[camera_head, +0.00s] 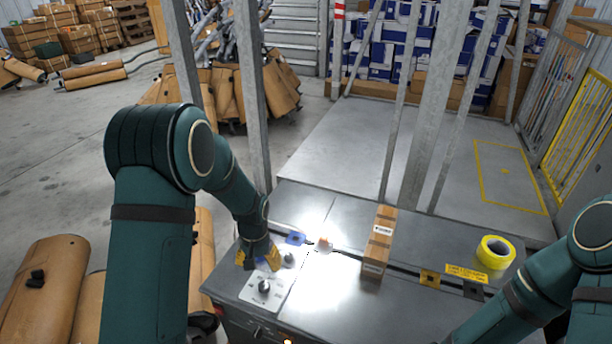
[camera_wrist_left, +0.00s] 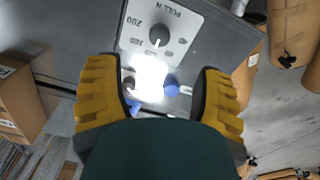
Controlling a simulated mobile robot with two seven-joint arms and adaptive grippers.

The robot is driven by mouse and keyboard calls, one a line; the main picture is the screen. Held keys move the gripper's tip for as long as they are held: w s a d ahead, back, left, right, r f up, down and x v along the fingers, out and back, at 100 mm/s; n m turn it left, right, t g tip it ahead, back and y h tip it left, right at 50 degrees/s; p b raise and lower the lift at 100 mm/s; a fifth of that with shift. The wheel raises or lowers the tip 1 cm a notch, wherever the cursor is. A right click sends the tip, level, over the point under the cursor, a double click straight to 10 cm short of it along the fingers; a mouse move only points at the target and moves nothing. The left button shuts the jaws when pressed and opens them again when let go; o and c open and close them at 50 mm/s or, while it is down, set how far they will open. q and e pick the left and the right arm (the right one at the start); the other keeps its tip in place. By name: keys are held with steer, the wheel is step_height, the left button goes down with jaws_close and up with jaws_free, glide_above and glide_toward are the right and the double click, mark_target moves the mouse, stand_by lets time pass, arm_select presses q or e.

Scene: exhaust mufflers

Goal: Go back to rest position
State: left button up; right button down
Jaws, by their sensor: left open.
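My left gripper (camera_head: 258,258) is over the left part of the grey workbench (camera_head: 335,290), close to a pale control panel (camera_head: 250,292) with a dark knob (camera_head: 264,286). In the left wrist view the yellow fingers of the left gripper (camera_wrist_left: 160,92) stand wide apart, with nothing clamped between them. The panel knob (camera_wrist_left: 159,36) lies beyond the fingertips. A small blue part (camera_wrist_left: 171,86) shows between the fingers, apart from both. My right arm (camera_head: 545,290) comes in at the lower right; its gripper is out of the frame.
A cardboard box (camera_head: 378,243) and a yellow tape roll (camera_head: 495,252) stand on the bench. Metal posts (camera_head: 250,95) rise behind its left part. Brown mufflers (camera_head: 50,285) lie at the lower left. Open floor (camera_head: 75,150) lies to the left.

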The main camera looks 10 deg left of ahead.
arm_select(q)
steer(key=shift+h, duration=0.9)
steer(key=s+d+f, duration=0.6)
steer(key=f, duration=0.1)
steer(key=shift+s+d, duration=0.2)
steer(key=shift+s, duration=0.15)
steer(key=s+d+f+t+h, duration=0.1)
steer(key=s+d+f+h, duration=0.1)
steer(key=s+d, duration=0.7)
steer(key=shift+s+f+n+t, duration=0.3)
steer(key=shift+s, duration=0.5)
